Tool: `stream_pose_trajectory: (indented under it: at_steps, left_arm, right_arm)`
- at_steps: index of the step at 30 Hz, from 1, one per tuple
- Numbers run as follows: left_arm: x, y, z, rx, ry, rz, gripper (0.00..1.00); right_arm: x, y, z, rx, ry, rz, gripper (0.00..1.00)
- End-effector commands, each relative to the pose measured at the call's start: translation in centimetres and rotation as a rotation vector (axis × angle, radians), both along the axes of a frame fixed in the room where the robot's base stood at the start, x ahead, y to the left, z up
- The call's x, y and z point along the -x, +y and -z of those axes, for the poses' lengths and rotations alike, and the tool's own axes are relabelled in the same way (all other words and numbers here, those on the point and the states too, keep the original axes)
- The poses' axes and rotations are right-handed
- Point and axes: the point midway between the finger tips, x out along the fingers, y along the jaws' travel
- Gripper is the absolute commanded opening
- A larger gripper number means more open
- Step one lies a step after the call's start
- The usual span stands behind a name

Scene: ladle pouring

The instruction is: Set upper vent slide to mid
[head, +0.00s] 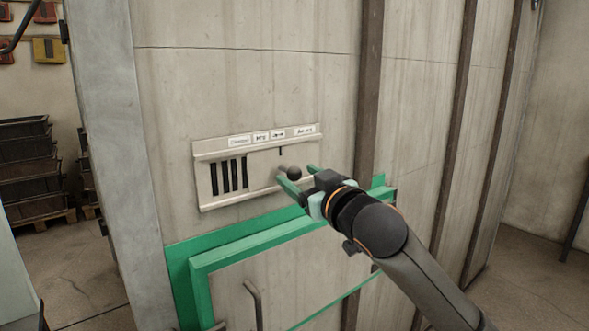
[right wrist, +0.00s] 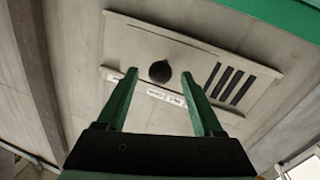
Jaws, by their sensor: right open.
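The upper vent (head: 205,201) is a pale metal frame on the wall panel, with several dark slots uncovered at its left and a plain slide plate (head: 262,166) covering the right part. A round dark knob (head: 294,173) stands out from the plate; it also shows in the right wrist view (right wrist: 160,71). Small white labels run along the frame's top; their text is too small to read surely. A short dark mark sits on the plate below them. My right gripper (head: 296,171) is open, its green fingers on either side of the knob, with gaps visible in the wrist view. My left gripper is out of view.
A green door frame (head: 230,248) with a bent grey handle (head: 254,302) lies just below the vent. Brown vertical posts (head: 368,90) cross the wall at right. Dark stacked bins (head: 28,165) stand far left. Open floor shows at the right.

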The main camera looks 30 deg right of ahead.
Motion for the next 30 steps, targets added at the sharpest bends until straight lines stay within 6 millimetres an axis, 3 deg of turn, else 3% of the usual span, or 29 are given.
stream_pose_trajectory:
  at_steps: [7,18,30]
  left_arm:
    - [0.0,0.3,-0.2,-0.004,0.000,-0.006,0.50]
    - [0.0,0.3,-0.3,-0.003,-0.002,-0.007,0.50]
    - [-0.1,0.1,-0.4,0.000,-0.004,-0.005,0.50]
  right_arm:
    - [-2.4,-0.3,0.0,0.000,0.001,0.000,0.69]
    - [-2.8,-0.3,0.0,0.001,0.000,0.000,0.67]
    - [-2.8,-0.3,0.0,0.001,0.000,0.000,0.22]
